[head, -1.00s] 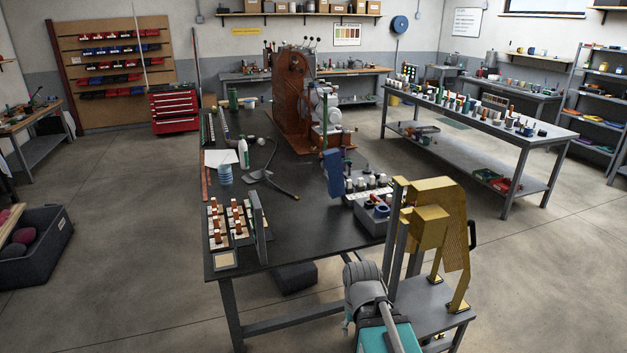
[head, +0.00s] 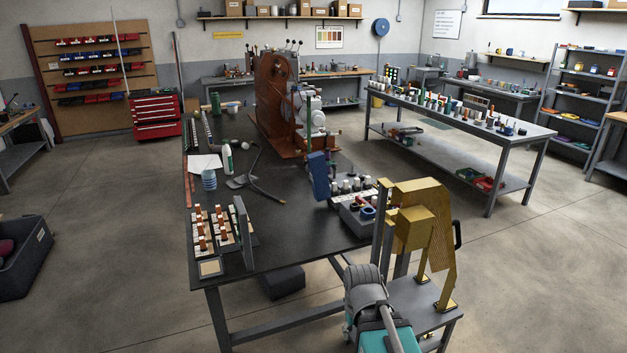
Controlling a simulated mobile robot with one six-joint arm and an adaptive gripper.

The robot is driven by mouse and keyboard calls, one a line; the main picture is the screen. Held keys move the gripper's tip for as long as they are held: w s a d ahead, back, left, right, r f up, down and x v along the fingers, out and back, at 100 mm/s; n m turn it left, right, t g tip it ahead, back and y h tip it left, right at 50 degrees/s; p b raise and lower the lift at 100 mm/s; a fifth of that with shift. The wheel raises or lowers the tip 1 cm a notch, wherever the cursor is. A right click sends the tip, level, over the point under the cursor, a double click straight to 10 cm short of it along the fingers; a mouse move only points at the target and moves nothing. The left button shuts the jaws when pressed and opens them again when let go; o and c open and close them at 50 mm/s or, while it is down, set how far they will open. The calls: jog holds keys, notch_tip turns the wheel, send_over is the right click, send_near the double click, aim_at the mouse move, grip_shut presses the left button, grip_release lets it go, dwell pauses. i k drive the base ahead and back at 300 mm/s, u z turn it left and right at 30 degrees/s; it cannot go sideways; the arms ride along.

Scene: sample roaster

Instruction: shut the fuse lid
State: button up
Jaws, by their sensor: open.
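The fuse lid seems to be the grey upright panel (head: 243,232) along the right side of a fuse block (head: 209,267) at the near left corner of the dark table. It stands up, swung open, so the rows of orange-brown fuses (head: 201,243) on pale bases lie uncovered to its left. Part of my own arm, with a grey joint and a teal section, shows at the bottom centre, in front of the table. My gripper's fingers cannot be made out in this view. The arm is well apart from the lid.
A gold-coloured machine (head: 424,215) on a small stand (head: 425,318) rises right of my arm. A blue block (head: 319,176) and a grey unit (head: 352,216) stand near the table's right edge.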

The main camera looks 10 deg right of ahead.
aim_at(316, 162)
jog(key=z, duration=0.05)
jog(key=i, duration=0.9)
jog(key=u, duration=0.1)
jog(key=k, duration=0.65)
jog(key=u, duration=0.45)
jog(key=i, duration=0.95)
jog(key=u, duration=0.3)
